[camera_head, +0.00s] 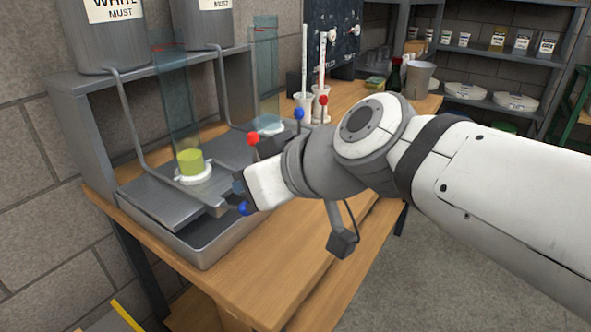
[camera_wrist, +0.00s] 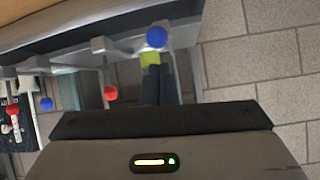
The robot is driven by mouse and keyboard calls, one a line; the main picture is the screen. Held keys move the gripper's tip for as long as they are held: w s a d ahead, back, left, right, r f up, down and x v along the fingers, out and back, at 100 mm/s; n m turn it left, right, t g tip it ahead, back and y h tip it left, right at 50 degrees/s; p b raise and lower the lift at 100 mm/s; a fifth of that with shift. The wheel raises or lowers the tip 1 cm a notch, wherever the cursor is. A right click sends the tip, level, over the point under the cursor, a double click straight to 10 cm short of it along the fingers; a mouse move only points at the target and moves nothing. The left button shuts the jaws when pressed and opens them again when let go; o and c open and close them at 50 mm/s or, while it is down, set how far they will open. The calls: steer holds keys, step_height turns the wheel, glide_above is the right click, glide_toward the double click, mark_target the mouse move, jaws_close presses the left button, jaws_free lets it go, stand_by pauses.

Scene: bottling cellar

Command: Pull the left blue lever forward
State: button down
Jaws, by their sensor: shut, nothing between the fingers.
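The left blue lever's round blue knob (camera_head: 243,208) shows at the end of a grey bent bar, at the front right of the metal tray and low beside my gripper. In the wrist view, the large blue knob (camera_wrist: 157,37) lies just beyond the dark finger tips. My gripper (camera_head: 237,186) is shut and empty, just above the knob in the head view; its fingers (camera_wrist: 160,84) point toward it. I cannot tell whether they touch it. A second blue knob (camera_head: 299,113) stands farther right and back.
A red knob (camera_head: 253,138) is close behind my wrist; another red knob (camera_head: 323,100) is farther back. A clear tube with yellow-green liquid (camera_head: 190,162) stands on the metal tray (camera_head: 205,255). Bare wooden bench (camera_head: 270,270) lies in front.

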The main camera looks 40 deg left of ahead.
steer(key=shift+d, duration=0.1)
steer(key=d+f+b+v, duration=0.1)
steer(key=b+v, duration=0.1)
steer(key=v, duration=0.7)
steer(key=shift+w+d, duration=0.15)
steer(key=shift+d, duration=0.2)
steer(key=shift+f, duration=0.15)
